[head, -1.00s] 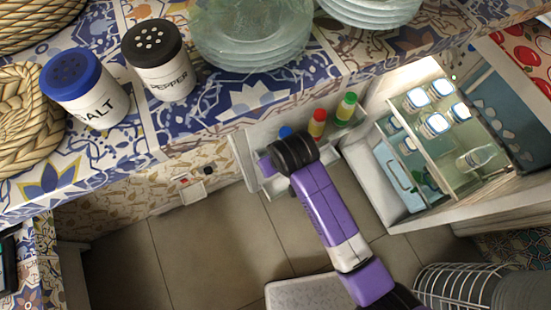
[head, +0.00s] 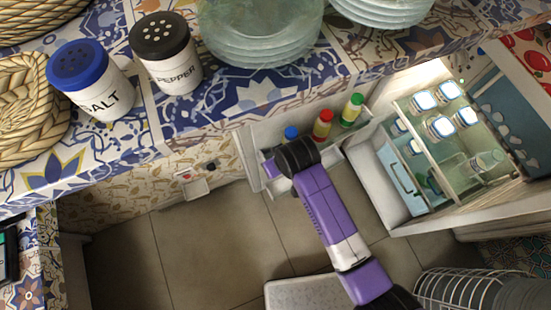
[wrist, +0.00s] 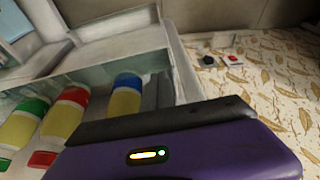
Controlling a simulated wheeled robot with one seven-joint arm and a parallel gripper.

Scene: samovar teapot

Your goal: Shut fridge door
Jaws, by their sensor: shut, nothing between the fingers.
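The fridge door (head: 243,160) stands open, swung out to the left of the fridge (head: 408,226), whose lit shelves show. Bottles with blue, red and green caps stand in the door's rack; they also show in the wrist view, the blue-capped bottle (wrist: 125,97) nearest me. My gripper (head: 268,168) is shut and empty at the inner side of the door, near its outer end by the blue-capped bottle. In the wrist view my purple gripper housing covers the lower middle and hides the fingertips. Whether the gripper touches the door I cannot tell.
A tiled counter with a salt shaker (head: 92,80), a pepper shaker (head: 166,52) and stacked glass plates (head: 262,35) lies above the door. The floor (head: 215,240) left of my arm is clear. A wire dish rack (head: 470,290) is at the lower right.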

